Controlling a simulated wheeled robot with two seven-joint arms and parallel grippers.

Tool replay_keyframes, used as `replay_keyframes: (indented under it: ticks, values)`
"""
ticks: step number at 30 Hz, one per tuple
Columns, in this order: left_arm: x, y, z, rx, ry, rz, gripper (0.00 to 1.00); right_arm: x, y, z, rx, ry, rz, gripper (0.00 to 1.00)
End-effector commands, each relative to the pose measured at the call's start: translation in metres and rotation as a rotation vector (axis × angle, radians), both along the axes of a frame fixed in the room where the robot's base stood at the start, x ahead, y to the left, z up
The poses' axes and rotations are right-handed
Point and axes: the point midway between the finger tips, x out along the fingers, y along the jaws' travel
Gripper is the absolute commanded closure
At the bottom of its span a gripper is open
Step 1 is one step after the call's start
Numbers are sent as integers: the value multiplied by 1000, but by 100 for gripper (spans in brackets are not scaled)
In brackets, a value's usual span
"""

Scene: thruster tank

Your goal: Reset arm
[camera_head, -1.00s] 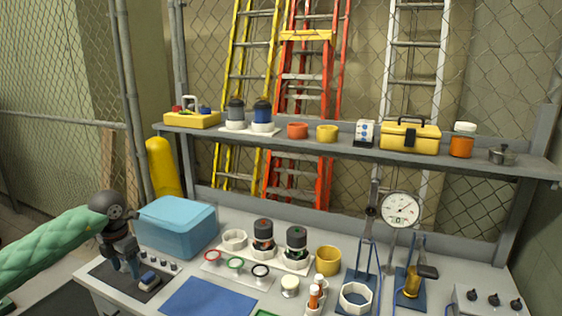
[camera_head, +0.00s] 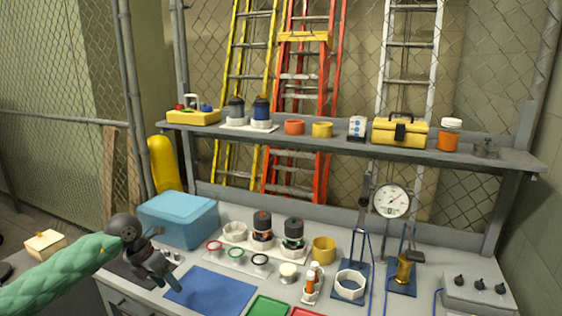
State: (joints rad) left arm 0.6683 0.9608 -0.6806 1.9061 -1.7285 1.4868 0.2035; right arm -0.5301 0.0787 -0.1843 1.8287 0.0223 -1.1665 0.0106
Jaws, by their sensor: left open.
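My left arm comes in from the left in a green quilted sleeve. My left gripper (camera_head: 174,283) is open and empty. It hangs over the left part of the bench, in front of the blue box (camera_head: 180,222) and beside the left edge of the blue mat (camera_head: 212,290). My right gripper is not in the view.
On the bench (camera_head: 325,302) are two dark thrusters, coloured rings on a white plate, a yellow cup (camera_head: 323,250) and a dial gauge (camera_head: 392,202) on a stand. A control box (camera_head: 480,290) stands at the right. The shelf (camera_head: 350,145) above holds several items.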

Motion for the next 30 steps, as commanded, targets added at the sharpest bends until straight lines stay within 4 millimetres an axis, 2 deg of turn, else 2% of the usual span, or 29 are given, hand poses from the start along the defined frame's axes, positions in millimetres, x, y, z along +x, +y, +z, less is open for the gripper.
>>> replay_keyframes:
  ticks: [5,6,9,12,15,18,22,26,30]
  values:
    - [-17,-83,-8,-295,-33,-20,38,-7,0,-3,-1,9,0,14]
    - [-22,-105,-6,-386,-41,-15,38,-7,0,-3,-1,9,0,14]
    - [-35,-154,5,-616,-55,18,38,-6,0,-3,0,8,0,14]
    - [-46,-191,22,-841,-60,83,38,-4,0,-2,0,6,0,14]
    - [-54,-215,42,-1053,-59,176,38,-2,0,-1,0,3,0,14]
    - [-58,-227,60,-1254,-48,299,38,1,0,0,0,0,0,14]
    - [-60,-226,77,-1487,-24,504,38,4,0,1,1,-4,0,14]
    - [-59,-210,81,-1679,14,753,38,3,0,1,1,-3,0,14]
    - [-60,-182,66,-1828,69,1069,38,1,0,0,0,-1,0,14]
